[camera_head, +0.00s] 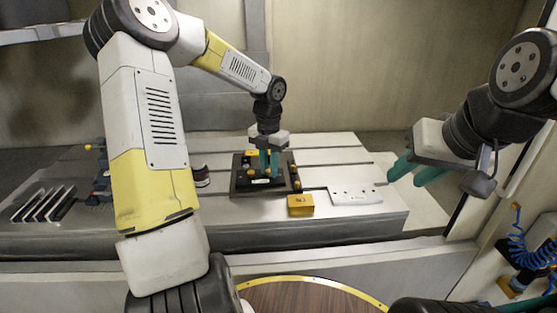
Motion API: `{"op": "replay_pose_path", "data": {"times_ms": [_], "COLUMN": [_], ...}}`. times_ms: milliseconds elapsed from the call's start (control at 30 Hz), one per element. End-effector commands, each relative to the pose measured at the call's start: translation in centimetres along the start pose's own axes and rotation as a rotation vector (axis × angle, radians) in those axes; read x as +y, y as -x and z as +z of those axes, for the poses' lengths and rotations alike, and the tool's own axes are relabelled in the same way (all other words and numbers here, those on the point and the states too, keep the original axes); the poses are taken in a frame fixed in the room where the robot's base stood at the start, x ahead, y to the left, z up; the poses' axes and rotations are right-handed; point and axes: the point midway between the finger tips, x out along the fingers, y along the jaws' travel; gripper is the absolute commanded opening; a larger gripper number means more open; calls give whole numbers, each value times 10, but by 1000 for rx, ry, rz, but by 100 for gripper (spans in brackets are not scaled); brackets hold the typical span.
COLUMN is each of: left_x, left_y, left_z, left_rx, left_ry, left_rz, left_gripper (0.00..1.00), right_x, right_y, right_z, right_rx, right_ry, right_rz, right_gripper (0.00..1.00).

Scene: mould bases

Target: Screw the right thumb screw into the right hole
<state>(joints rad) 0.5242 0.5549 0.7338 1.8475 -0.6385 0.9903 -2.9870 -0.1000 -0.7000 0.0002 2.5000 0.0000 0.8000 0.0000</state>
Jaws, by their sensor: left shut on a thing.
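A dark square mould base (240,188) lies on the grey metal table. Small orange-yellow knobs, which look like thumb screw heads, show on it, one left of the fingers (252,172) and one near its right edge (297,184). My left gripper (269,168) points down over the middle of the base. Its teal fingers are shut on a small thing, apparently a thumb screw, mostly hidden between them. The holes are too small or covered to make out. My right gripper (406,172) is open and empty, at the right, away from the base.
A yellow block (300,205) and a white plate with small holes (354,195) lie right of the base. Dark upright plates (44,204) stand at the far left of the table (330,147). A blue coiled hose (535,252) hangs at the lower right.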

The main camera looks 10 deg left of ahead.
Motion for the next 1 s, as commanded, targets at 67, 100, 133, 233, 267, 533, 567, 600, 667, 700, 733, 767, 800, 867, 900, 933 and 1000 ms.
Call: {"op": "replay_pose_path", "data": {"times_ms": [67,100,133,233,267,533,567,600,667,700,733,767,800,867,900,933,1000], "left_x": [0,-1,-2,-2,-1,-5,-5,-6,-5,-5,-4,-3,-3,-2,-2,-2,-2], "left_y": [-4,-4,-5,-5,-4,-4,-4,-4,-4,-3,-3,-2,-2,-1,-1,-1,0], "left_z": [-3,-2,-3,-3,-3,-2,-2,-2,-2,-2,-2,-2,-2,-1,-1,-1,-1], "left_rx": [6,7,10,8,6,8,8,8,8,6,4,3,3,1,1,1,1], "left_ry": [-63,-96,-114,-171,-185,-341,-355,-372,-391,-401,-406,-410,-414,-416,-417,-416,-416], "left_rz": [-11,-13,-14,-14,-13,-17,-16,-17,-16,-14,-13,-11,-10,-7,-6,-5,-5], "left_gripper": [0,0,0,0,0,0,0,0,0,0,0,0,0,0,0,0,0], "right_x": [0,0,0,0,0,0,0,0,0,0,0,0,0,0,0,0,0], "right_y": [0,0,0,0,0,0,0,0,0,0,0,0,0,0,0,0,0], "right_z": [0,0,0,0,0,0,0,0,0,0,0,0,0,0,0,0,0], "right_rx": [0,0,0,0,0,0,0,0,0,0,0,0,0,0,0,0,0], "right_ry": [0,0,0,0,0,0,0,0,0,0,0,0,0,0,0,0,0], "right_rz": [0,0,0,0,0,0,0,0,0,0,0,0,0,0,0,0,0], "right_gripper": [36,36,36,36,36,36,36,36,36,36,36,36,36,36,36,36,36]}}
